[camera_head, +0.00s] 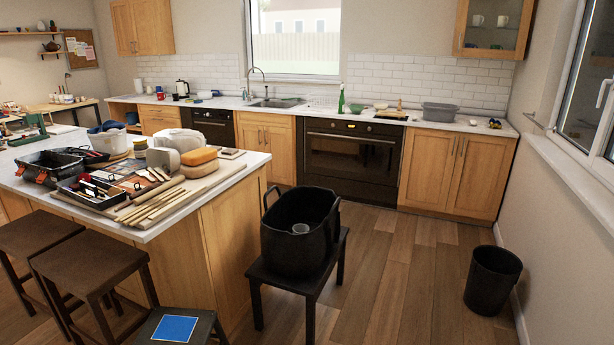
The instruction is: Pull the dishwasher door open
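A narrow black-fronted appliance (211,128), which looks like the dishwasher, is built into the back counter left of the sink. Its door appears closed and upright, flush with the cabinets. The island and the things on it hide its lower part. A wider black appliance with a glass front and a long handle, which looks like an oven (349,160), is to the right, also closed. Neither of my grippers is in view.
An island (225,178) loaded with pottery tools stands at left, with dark stools (92,252) before it. A black tub (300,235) sits on a small dark bench (325,285). A black bin (492,280) stands at right. Wooden floor (395,265) between is clear.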

